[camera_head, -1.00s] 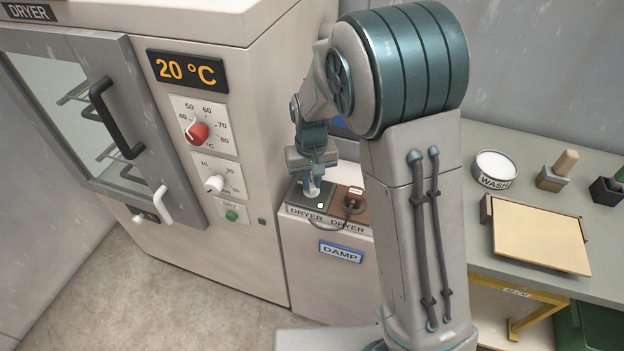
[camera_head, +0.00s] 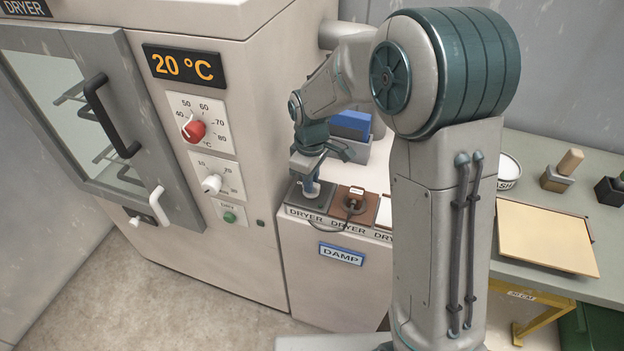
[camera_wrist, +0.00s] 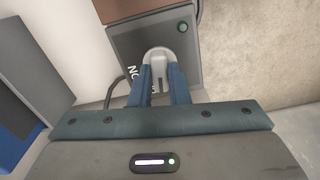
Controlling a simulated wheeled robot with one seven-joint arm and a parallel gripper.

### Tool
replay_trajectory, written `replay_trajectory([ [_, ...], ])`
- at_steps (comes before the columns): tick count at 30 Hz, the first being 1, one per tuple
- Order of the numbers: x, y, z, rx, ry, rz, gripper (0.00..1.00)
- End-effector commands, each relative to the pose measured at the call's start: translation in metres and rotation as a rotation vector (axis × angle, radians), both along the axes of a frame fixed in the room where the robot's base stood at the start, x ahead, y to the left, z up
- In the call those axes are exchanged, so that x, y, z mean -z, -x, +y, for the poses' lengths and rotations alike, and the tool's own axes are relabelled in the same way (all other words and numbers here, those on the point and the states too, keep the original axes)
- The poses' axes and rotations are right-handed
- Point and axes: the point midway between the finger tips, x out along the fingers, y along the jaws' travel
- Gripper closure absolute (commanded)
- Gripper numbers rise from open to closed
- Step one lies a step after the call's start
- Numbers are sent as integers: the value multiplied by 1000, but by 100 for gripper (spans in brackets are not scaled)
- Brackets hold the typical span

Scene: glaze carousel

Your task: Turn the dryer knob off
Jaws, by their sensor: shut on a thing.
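A pale grey knob (camera_wrist: 158,59) sits on a dark plate (camera_wrist: 128,45) marked DRYER on the cabinet top. My gripper (camera_wrist: 159,72) is shut on this knob, with one blue finger on each side. In the head view my gripper (camera_head: 311,186) points down over the same dark plate (camera_head: 296,202), at the left end of the row. A green round light (camera_wrist: 183,27) is on the plate beyond the knob. Lettering beside the knob is partly hidden by a finger, so I cannot tell the knob's setting. The dryer (camera_head: 205,262) shows 20 °C on its display (camera_head: 185,68).
A brown plate with a dark plug-like knob (camera_head: 353,200), also labelled DRYER, is just right of the gripper. A blue block (camera_head: 350,125) stands behind. The dryer front carries a red knob (camera_head: 194,131) and a white knob (camera_head: 212,184). A bench with a board (camera_head: 545,238) is at right.

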Motion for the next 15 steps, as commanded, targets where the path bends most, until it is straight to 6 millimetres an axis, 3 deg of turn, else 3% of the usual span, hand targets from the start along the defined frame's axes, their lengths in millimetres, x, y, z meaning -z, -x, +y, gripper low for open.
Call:
replay_trajectory([
  [15, -1, 0, 1, -178, -2, -1, 100],
])
